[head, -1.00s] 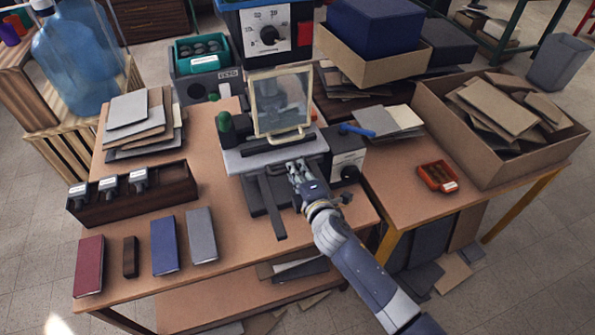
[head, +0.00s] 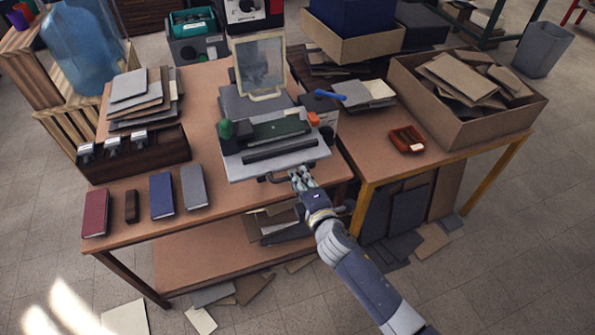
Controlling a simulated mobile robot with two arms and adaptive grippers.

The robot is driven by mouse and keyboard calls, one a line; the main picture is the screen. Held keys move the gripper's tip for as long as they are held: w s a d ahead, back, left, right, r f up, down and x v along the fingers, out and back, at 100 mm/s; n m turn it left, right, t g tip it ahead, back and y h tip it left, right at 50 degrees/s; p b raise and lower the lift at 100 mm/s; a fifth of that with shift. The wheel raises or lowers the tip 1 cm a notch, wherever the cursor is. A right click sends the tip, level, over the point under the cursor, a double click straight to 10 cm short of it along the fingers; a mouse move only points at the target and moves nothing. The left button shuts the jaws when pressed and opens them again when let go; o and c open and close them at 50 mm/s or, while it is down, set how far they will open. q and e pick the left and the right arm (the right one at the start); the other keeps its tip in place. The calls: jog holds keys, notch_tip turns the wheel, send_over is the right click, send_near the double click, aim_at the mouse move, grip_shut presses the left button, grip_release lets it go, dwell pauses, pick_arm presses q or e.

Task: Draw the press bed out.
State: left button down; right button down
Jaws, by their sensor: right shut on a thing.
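The press (head: 236,100) stands on the wooden table, with a clear framed guard (head: 259,66) upright above it. Its grey bed (head: 262,166) sits forward of the guard, near the table's front edge. A dark bar and a green strip lie across the bed. A dark handle (head: 274,178) is on the bed's front edge. My right gripper (head: 298,177) is shut on the handle's right part; its fingers hide that part. My left gripper is not in view.
A maroon book (head: 95,213), a blue book (head: 162,195) and a grey book (head: 194,187) lie left of the bed. A dark stamp rack (head: 150,155) stands behind them. An orange tray (head: 406,139) and a cardboard box (head: 480,140) are at right. Floor in front holds loose sheets.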

jog(key=shift+s+d+f, duration=0.15)
jog(key=shift+s+f, duration=0.05)
jog(key=shift+s, duration=0.5)
jog(key=c, duration=1.9)
grip_release()
jog(key=shift+o, duration=1.1)
jog(key=shift+s+d, duration=0.1)
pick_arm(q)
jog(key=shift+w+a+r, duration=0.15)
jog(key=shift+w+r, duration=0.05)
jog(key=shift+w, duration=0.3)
pick_arm(e)
jog(key=shift+r, duration=0.15)
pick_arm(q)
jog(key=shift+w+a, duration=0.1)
